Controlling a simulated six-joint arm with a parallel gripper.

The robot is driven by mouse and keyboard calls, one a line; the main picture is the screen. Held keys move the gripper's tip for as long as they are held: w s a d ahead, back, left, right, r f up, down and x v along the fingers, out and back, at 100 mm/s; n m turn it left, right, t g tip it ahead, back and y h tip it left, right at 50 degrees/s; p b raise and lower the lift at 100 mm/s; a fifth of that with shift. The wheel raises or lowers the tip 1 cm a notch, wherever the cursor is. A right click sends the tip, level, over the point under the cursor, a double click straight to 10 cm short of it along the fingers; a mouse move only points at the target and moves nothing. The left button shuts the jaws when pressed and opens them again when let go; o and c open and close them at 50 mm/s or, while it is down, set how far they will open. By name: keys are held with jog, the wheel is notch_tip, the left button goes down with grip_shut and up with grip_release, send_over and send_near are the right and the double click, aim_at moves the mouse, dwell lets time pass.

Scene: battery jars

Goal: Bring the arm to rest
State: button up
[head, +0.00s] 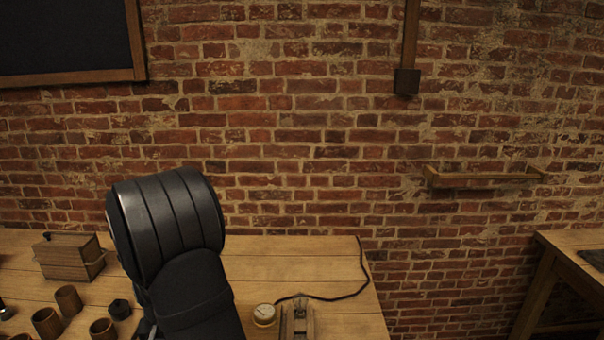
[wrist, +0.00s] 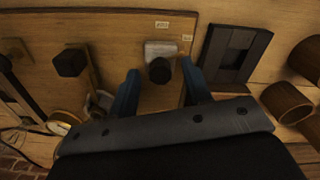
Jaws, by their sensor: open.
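My gripper (wrist: 158,95) shows in the wrist view with its two blue fingers spread apart. A dark round knob on a pale metal block (wrist: 158,50) lies beyond and between the fingertips, on a wooden board (wrist: 115,32). I cannot tell from this view how far the fingers are above it. Nothing is held between the fingers. In the head view my dark arm stands over the wooden table (head: 290,262), and my gripper is hidden there.
A wooden box (head: 68,256) and several brown jars (head: 70,300) stand left of my arm. A round gauge (head: 264,314) and a wooden fixture (head: 297,322) are to its right, with a black cable (head: 345,294). A dark frame (wrist: 232,55) lies right of the fingers.

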notch_tip(320, 180, up, 17)
notch_tip(320, 180, down, 17)
jog(key=shift+f, duration=0.1)
jog(key=n, duration=0.5)
jog(key=shift+n, duration=0.4)
jog(key=n, duration=0.6)
jog(key=shift+w+r, duration=0.1)
jog(key=shift+r, duration=1.15)
